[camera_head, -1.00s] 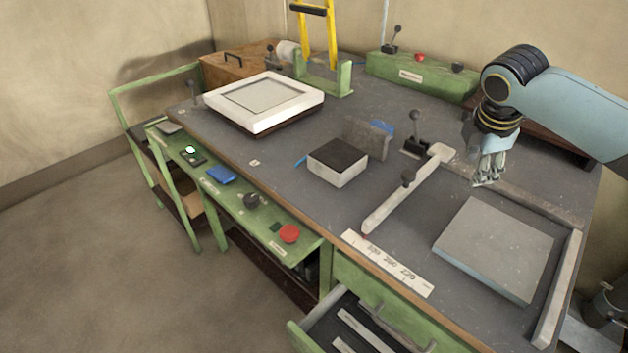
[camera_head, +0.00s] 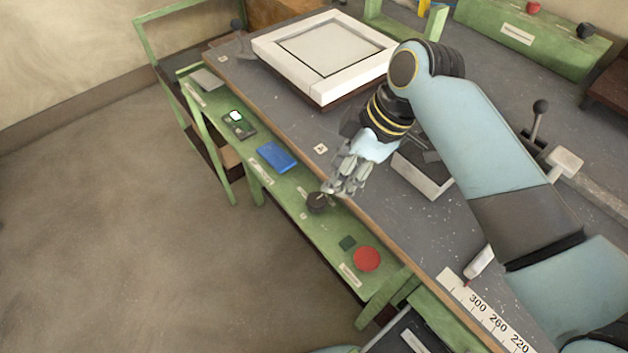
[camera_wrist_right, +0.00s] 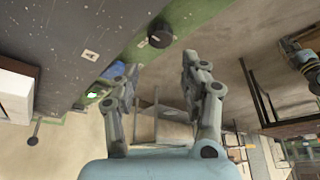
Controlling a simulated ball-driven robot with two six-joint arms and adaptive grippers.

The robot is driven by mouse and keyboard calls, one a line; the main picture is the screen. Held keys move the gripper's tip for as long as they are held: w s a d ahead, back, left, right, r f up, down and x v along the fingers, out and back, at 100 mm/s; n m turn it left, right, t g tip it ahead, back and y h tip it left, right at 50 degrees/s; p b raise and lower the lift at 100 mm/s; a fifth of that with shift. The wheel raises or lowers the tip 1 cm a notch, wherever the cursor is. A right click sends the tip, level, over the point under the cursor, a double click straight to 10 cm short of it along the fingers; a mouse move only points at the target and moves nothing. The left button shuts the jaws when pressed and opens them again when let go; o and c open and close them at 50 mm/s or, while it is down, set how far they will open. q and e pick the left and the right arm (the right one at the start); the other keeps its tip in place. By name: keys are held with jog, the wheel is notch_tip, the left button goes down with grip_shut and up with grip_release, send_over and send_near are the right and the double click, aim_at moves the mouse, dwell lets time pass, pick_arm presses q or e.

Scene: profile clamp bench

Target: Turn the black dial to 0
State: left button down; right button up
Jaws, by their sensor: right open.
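The black dial (camera_head: 317,203) sits on the green front panel (camera_head: 290,205) of the bench, between a blue block and a red button. It also shows in the wrist view (camera_wrist_right: 160,36), just beyond the fingertips. My right gripper (camera_head: 338,188) is open, with its fingers right at the dial in the head view. The wrist view shows its two fingers (camera_wrist_right: 161,66) spread and nothing between them. The fingers partly cover the dial in the head view, and its mark cannot be read. My left gripper is not in view.
The blue block (camera_head: 277,157) and red button (camera_head: 367,259) flank the dial along the panel. A ruler strip (camera_head: 490,315) lies near the bench edge. Open floor is at left.

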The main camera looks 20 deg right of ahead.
aim_at(318, 199)
jog(key=x, duration=0.5)
jog(key=shift+s+f, duration=0.1)
jog(key=x, duration=0.3)
jog(key=shift+f, duration=0.4)
jog(key=shift+a+f, duration=0.2)
jog(key=shift+f, duration=0.15)
jog(key=shift+c, duration=1.6)
jog(key=c, duration=0.5)
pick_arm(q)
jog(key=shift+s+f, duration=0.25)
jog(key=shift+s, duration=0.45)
pick_arm(e)
jog(key=shift+c, duration=0.2)
